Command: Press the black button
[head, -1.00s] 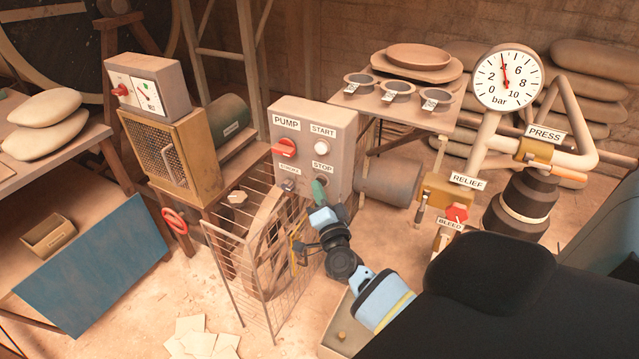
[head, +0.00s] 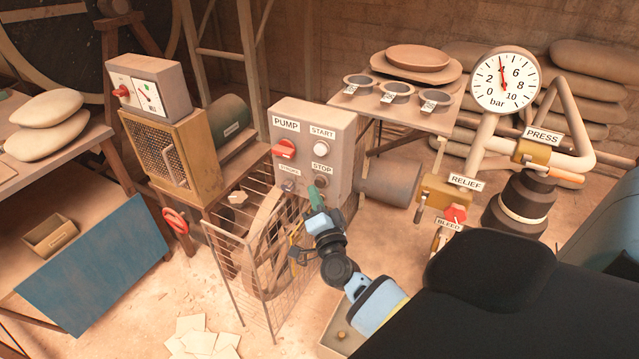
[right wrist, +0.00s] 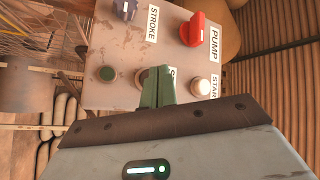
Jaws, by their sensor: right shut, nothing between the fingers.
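The grey pump panel (head: 341,150) carries a dark round button (head: 321,181) under the STOP label, which I take as the black button. In the right wrist view the fingers (right wrist: 157,87) partly cover the STOP label. A gap to the panel cannot be judged. My left gripper is not in view.
The panel also has a white START button (head: 320,147), a red PUMP knob (head: 284,149) and a STROKE knob (head: 289,185). A wire guard (head: 245,275) with a wheel stands below left. Valves and a gauge (head: 505,82) stand to the right.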

